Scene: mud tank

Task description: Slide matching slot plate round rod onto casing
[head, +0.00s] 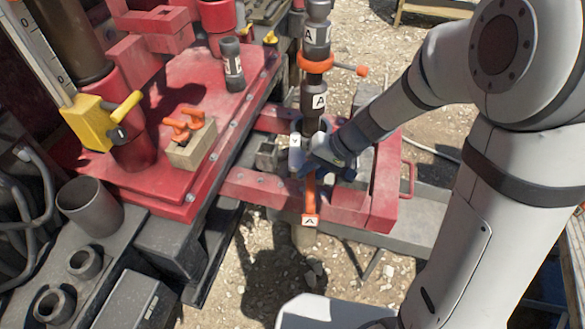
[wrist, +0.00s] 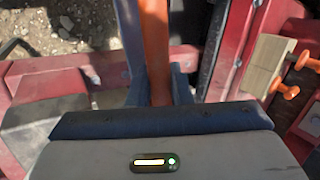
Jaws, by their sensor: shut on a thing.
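The dark rod (head: 314,88) stands upright, with "A" labels and an orange clamp with a side handle (head: 318,63) around it. Its lower end meets the grey casing (head: 309,126) at the red frame, partly hidden by my wrist. My gripper (head: 312,168) is beside the casing, shut on the orange slot plate (head: 311,200), whose near end carries an "A" label. In the wrist view the orange plate (wrist: 155,48) runs between my two fingers (wrist: 158,88). The plate's slotted end is hidden, so I cannot tell whether it is around the rod.
The red frame (head: 270,190) surrounds the casing. A beige block with orange pieces (head: 190,150) sits on the red deck at left; it also shows in the wrist view (wrist: 265,66). A dark cylinder (head: 231,64) stands on the deck. Gravel ground lies below.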

